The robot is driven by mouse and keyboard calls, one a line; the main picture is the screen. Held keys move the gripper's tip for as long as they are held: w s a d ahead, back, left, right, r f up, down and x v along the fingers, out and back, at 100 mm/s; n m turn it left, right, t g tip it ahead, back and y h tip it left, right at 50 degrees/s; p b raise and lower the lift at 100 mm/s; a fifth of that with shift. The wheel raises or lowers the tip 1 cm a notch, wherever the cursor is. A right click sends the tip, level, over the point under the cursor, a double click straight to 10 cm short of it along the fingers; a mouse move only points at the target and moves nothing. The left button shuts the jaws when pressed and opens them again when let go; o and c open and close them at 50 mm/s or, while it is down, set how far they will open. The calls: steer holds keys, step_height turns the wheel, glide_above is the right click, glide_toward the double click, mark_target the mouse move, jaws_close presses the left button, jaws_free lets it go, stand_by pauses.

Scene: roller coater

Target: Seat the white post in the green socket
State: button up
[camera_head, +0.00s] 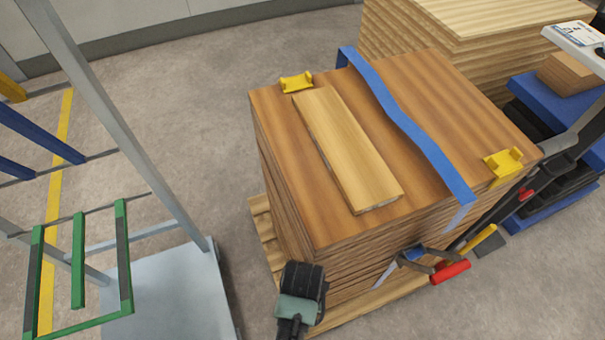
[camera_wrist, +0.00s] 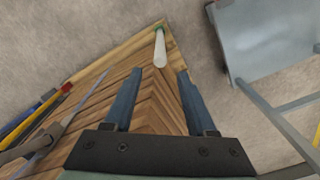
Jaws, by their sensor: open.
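The white post (camera_wrist: 160,48) shows in the wrist view, by the corner of the pallet under the board stack. Its far end meets a small green piece (camera_wrist: 158,29), which looks like the green socket. I cannot tell how deep the post sits in it. My gripper (camera_wrist: 158,71) is open and empty, its two blue-grey fingers apart, with the post beyond and between the fingertips in the picture. In the head view my wrist shows at the stack's near left corner; the fingers, post and socket are hidden there.
A board stack (camera_head: 330,225) with a blue strap (camera_head: 405,120), yellow corner pieces (camera_head: 297,82) and a loose plank (camera_head: 345,150) stands close by. A red-handled tool (camera_head: 450,271) hangs at its right side. A green frame (camera_head: 78,260) and grey platform (camera_head: 170,295) stand left, with bare floor between.

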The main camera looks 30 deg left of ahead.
steer(key=shift+r, duration=1.6)
steer(key=shift+s, duration=0.1)
